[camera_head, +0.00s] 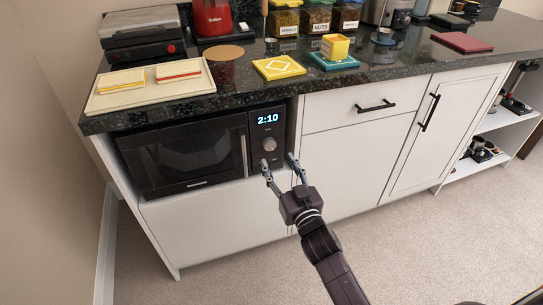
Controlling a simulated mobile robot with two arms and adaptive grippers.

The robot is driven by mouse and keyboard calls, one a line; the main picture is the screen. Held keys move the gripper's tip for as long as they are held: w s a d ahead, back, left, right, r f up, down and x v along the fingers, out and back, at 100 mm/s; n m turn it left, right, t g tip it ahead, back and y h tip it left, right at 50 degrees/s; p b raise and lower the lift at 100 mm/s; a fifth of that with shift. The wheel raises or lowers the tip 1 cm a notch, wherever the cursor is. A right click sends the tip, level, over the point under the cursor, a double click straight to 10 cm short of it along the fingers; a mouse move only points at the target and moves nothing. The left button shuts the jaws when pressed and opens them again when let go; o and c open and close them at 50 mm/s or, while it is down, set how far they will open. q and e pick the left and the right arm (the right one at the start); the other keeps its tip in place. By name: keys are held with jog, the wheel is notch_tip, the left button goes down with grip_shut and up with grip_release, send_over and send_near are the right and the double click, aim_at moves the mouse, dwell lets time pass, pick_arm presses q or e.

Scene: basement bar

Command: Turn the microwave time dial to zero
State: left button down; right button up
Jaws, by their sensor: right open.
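The black microwave (190,155) sits in an open bay under the counter, with its door closed. Its control panel on the right has a display (268,119) reading 2:10. The round grey time dial (269,145) is below the display. My right gripper (278,162) is open, its two fingertips spread just below and in front of the dial, one toward its left and one toward its right. I cannot tell whether either finger touches the panel. No object shows between the fingers. My left gripper is not in view.
The dark stone counter (330,85) overhangs the microwave. A white drawer (345,107) with a black handle is right of it. On the counter are a sandwich tray (130,103), a yellow tile (278,67) and a yellow cup (335,46). Carpeted floor (420,240) in front is clear.

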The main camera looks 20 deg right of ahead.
aim_at(270, 147)
jog(key=w, duration=0.5)
jog(key=shift+w+f+b, duration=0.15)
jog(key=shift+w+b, duration=0.1)
jog(key=shift+b, duration=0.1)
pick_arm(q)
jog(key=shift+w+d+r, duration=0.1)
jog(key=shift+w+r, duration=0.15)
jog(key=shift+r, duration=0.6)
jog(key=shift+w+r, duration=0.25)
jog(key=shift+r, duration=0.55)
pick_arm(e)
jog(key=shift+w, duration=0.75)
jog(key=shift+c, duration=0.6)
jog(key=c, duration=1)
jog(key=shift+n, duration=0.3)
jog(key=shift+c, duration=0.2)
